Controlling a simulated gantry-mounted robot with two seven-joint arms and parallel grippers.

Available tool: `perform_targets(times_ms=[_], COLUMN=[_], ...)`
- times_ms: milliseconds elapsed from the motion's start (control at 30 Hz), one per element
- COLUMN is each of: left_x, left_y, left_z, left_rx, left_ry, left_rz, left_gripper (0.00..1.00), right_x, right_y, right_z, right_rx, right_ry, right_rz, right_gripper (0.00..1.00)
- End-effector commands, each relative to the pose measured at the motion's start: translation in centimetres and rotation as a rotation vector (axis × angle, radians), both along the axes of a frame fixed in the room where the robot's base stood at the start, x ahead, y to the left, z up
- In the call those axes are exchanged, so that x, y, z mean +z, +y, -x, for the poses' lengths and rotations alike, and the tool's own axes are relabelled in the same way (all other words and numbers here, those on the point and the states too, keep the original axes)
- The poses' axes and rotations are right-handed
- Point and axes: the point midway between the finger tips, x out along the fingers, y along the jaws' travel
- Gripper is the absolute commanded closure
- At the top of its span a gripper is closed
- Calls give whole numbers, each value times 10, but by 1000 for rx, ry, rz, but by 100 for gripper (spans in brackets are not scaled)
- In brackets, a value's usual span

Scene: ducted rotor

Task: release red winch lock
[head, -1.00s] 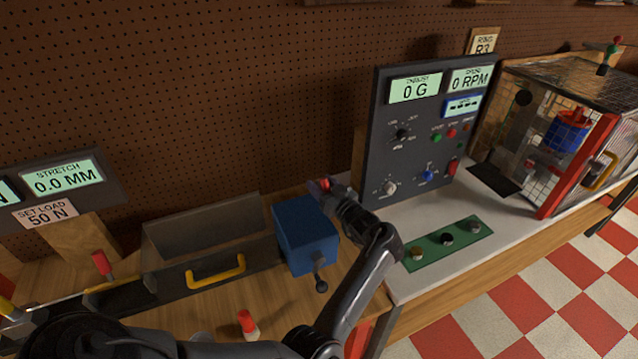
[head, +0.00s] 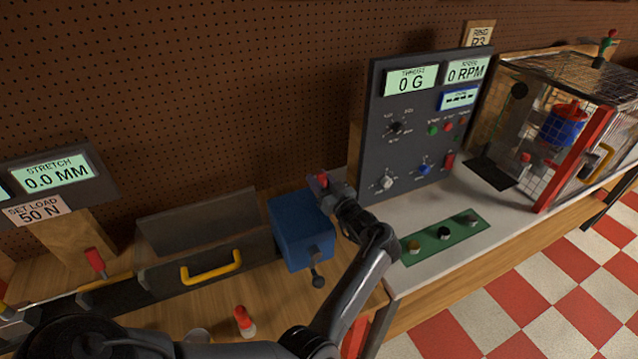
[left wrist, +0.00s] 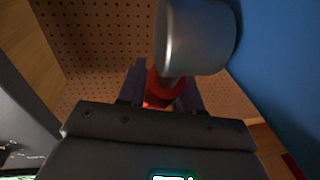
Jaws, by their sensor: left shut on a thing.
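The blue winch box (head: 300,232) stands on the wooden bench, with a black crank (head: 317,278) on its front. It also fills the right side of the left wrist view (left wrist: 285,70). The red winch lock (head: 323,181) shows at the box's far right top. In the left wrist view the red lock (left wrist: 160,88) sits between my fingers, partly hidden by a grey cylinder (left wrist: 195,38). My left gripper (head: 326,186) is shut on the red lock, its arm reaching past the box's right side. My right gripper is not in view.
A dark control panel (head: 415,130) stands right of the box, with a green strip of knobs (head: 445,238) before it. A guarded tray with a yellow handle (head: 212,270) lies left. A red-topped object (head: 243,320) stands in front.

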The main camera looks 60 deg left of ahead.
Motion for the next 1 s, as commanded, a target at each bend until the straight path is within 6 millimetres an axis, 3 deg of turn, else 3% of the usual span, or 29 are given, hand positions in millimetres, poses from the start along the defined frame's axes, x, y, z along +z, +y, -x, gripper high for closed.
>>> perform_targets(times_ms=[33,200,633,667,700,800,1000], left_x=[-6,1,10,10,10,10,9], left_y=[-3,-13,-18,-18,-18,-18,-19], left_z=[1,3,3,3,3,3,3], left_rx=[0,0,-1,-1,0,0,0], left_ry=[-8,-37,-50,-50,-49,-49,-49], left_rz=[-55,-204,-267,-267,-267,-266,-266], left_gripper=[100,100,100,64,58,45,45], right_x=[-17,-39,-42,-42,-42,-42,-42], right_y=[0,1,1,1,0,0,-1], right_z=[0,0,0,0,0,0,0], right_rx=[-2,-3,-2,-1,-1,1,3], right_ry=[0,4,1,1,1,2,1], right_rz=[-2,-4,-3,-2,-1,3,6], right_gripper=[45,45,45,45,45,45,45])
